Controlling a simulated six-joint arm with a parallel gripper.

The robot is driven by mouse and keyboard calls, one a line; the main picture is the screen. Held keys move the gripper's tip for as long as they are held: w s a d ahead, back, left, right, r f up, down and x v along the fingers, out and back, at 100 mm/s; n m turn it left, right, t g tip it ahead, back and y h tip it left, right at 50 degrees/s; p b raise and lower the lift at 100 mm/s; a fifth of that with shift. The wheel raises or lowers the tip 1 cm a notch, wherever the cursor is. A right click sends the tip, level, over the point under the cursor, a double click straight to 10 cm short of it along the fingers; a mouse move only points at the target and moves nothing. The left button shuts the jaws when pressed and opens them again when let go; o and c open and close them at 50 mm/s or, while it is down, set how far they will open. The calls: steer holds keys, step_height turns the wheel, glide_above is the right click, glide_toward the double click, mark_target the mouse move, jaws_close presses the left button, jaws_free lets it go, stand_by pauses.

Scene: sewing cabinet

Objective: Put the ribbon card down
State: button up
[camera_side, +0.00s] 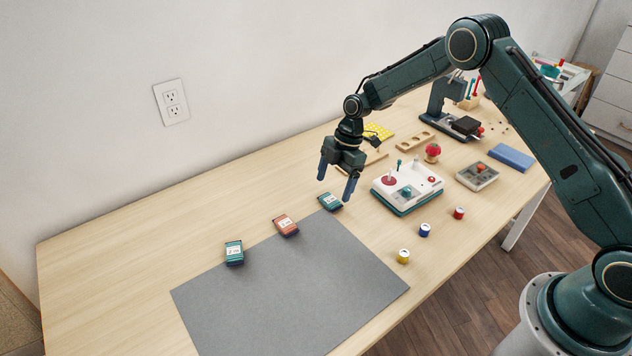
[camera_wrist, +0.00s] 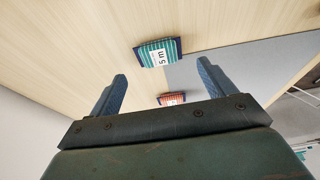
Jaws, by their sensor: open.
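A teal ribbon card (camera_side: 331,201) with a white label lies at the far right corner of the grey mat (camera_side: 296,292). It also shows in the wrist view (camera_wrist: 158,52), where its label reads "5 m". An orange ribbon card (camera_side: 285,225) and another teal card (camera_side: 234,253) lie along the mat's far edge to the left. The orange one is partly seen in the wrist view (camera_wrist: 171,98). My gripper (camera_side: 336,187) is open and empty. It hangs above the table near the right-hand teal card, apart from it, with bare space between its fingers in the wrist view.
A white tray (camera_side: 425,192) with small parts stands right of my gripper. Yellow, blue and red spools (camera_side: 404,256) stand in front of it. A pincushion (camera_side: 433,152), wooden holders and a sewing machine (camera_side: 440,105) are behind. The table's left side is clear.

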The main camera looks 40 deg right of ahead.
steer(key=v, duration=0.8)
steer(key=shift+r, duration=0.35)
steer(key=shift+d+r, duration=0.1)
steer(key=shift+d, duration=0.05)
steer(key=s+r+m+t+h, duration=0.1)
steer(key=s+r+m, duration=0.3)
steer(key=s+r, duration=0.55)
steer(key=s+r+m+t+h, duration=0.15)
steer(key=s+r+m, duration=0.45)
steer(key=r, duration=0.6)
steer(key=s+d+m+t, duration=0.1)
steer(key=s+m+t, duration=0.2)
steer(key=s, duration=1.9)
steer(key=m+h, duration=0.1)
steer(key=m, duration=0.4)
steer(key=shift+r, duration=0.3)
